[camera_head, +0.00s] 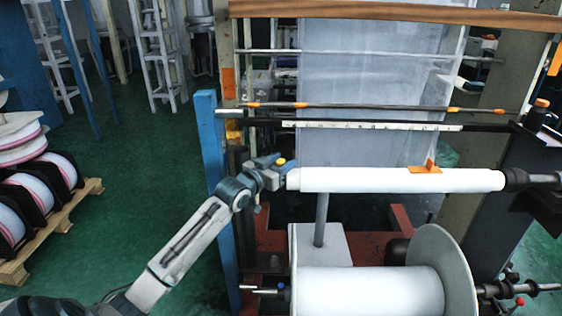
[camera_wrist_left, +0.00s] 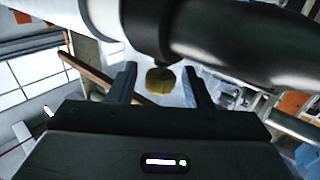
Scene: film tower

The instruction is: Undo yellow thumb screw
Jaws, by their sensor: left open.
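The yellow thumb screw (camera_wrist_left: 160,80) sits under a black collar (camera_wrist_left: 148,30) at the end of the white roll (camera_wrist_left: 103,18) in the left wrist view. In the head view a small yellow knob (camera_head: 281,162) shows beside the roll's left end (camera_head: 395,180). My left gripper (camera_wrist_left: 160,84) is open, with one finger on each side of the thumb screw. I cannot tell whether the fingers touch it. In the head view my left gripper (camera_head: 272,172) is at the left end of the upper roll. My right gripper is not in view.
A second white roll (camera_head: 365,292) with a round flange (camera_head: 440,262) lies below. A blue post (camera_head: 222,200) stands close to my left arm. Reels on a pallet (camera_head: 50,225) stand at the left. Green floor (camera_head: 130,185) between is clear.

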